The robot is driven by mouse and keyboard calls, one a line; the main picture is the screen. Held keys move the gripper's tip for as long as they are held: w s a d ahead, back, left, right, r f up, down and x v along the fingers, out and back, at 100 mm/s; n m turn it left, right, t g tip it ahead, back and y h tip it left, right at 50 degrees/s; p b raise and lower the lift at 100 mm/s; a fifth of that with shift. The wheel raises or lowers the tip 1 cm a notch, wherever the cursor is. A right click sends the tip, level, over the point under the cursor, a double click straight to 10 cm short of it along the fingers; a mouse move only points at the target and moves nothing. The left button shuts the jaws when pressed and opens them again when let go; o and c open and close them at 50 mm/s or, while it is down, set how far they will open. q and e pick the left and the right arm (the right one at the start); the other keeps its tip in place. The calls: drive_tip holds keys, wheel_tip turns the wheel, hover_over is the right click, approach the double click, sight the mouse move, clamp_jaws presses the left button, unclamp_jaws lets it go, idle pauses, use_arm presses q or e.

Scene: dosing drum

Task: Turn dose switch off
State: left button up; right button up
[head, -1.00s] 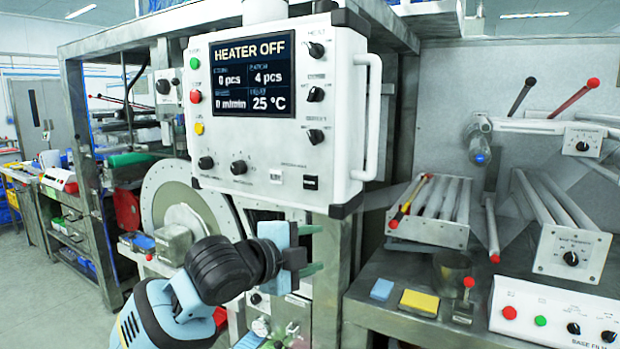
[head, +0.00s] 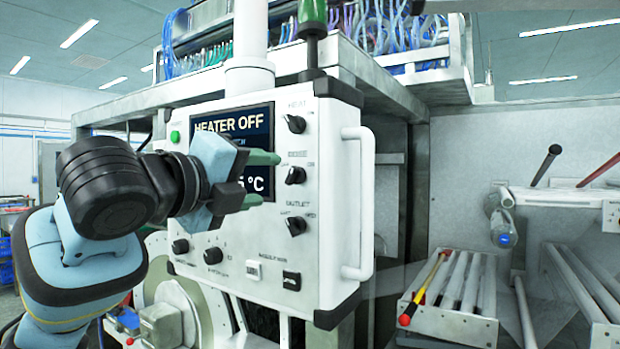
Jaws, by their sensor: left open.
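The dose switch (head: 295,175) is a black rotary knob, the middle one of three in the right column of the white control panel (head: 335,215). Its small label is blurred, and I cannot tell for sure which way its pointer is set. My left gripper (head: 270,180) is in front of the panel, just left of the dose switch. Its two green fingers are apart, one above the other, with nothing between them. The gripper hides much of the display (head: 232,122), which reads "HEATER OFF". My right gripper is not in view.
The heat knob (head: 294,124) is above the dose switch and the outlet knob (head: 295,225) below it. A white handle (head: 366,205) stands out on the right side.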

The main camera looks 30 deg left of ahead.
sight(292, 177)
use_arm(q)
drive_tip(key=w, duration=0.8)
drive_tip(key=shift+d+r, duration=0.1)
drive_tip(key=shift+d, duration=0.2)
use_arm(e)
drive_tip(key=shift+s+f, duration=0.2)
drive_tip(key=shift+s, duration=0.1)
use_arm(q)
drive_tip(key=shift+s, duration=0.1)
drive_tip(key=c, duration=1)
drive_tip(key=shift+o, duration=0.2)
